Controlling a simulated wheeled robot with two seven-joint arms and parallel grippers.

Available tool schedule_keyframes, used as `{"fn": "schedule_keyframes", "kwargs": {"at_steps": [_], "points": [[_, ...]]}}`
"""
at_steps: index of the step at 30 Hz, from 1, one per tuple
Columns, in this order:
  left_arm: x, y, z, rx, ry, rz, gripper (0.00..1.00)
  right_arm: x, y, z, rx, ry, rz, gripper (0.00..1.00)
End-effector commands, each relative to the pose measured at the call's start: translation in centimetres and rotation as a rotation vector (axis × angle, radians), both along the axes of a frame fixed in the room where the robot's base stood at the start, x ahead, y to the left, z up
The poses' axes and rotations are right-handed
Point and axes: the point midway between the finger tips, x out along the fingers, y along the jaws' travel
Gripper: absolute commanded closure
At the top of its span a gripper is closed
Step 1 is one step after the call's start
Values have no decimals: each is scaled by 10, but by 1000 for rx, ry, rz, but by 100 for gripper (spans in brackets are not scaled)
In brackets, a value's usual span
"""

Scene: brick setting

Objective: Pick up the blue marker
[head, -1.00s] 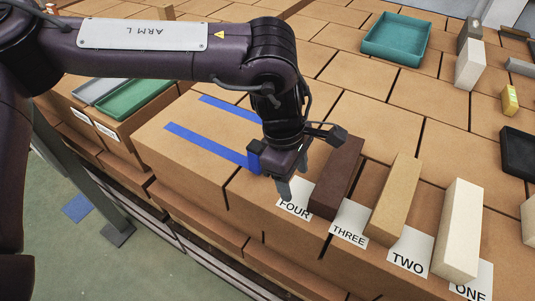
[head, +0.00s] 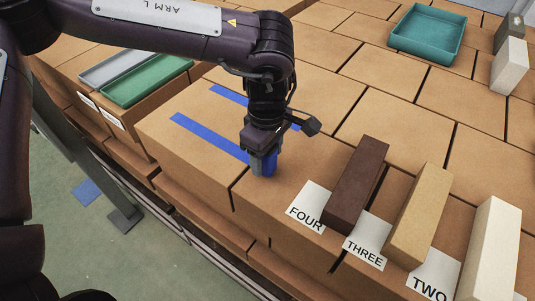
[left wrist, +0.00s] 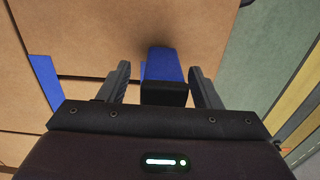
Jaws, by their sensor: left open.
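The blue marker (head: 269,164) appears to stand upright on the tan brick surface, close to its front edge, near the end of a blue tape strip. In the left wrist view the marker (left wrist: 162,65) has a blue body and a dark end facing the camera. My left gripper (head: 262,167) is open around it. In the left wrist view its fingers (left wrist: 162,84) stand on either side of the marker with gaps showing. In the head view the gripper partly hides the marker. My right gripper is not in view.
Dark brown (head: 357,185), tan (head: 418,214) and white (head: 490,250) bricks stand to the right by numbered cards. Two blue tape strips lie on the surface. A teal tray (head: 428,34) is at the back; green (head: 147,80) and grey (head: 112,68) trays are at left.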

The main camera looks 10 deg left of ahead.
Motion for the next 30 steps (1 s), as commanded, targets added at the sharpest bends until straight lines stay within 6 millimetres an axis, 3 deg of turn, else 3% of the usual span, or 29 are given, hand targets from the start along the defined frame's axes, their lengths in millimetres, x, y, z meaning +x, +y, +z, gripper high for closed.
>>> {"fn": "schedule_keyframes", "kwargs": {"at_steps": [4, 11, 22, 30], "points": [[0, 0, -11, 0, 0, 1, 42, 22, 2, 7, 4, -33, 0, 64], [0, 0, -13, 0, -2, 1, 43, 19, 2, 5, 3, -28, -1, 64], [0, 0, -13, -1, -2, 1, 90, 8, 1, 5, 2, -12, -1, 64], [0, 0, -12, -1, -3, 1, 90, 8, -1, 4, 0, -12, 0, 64]]}}
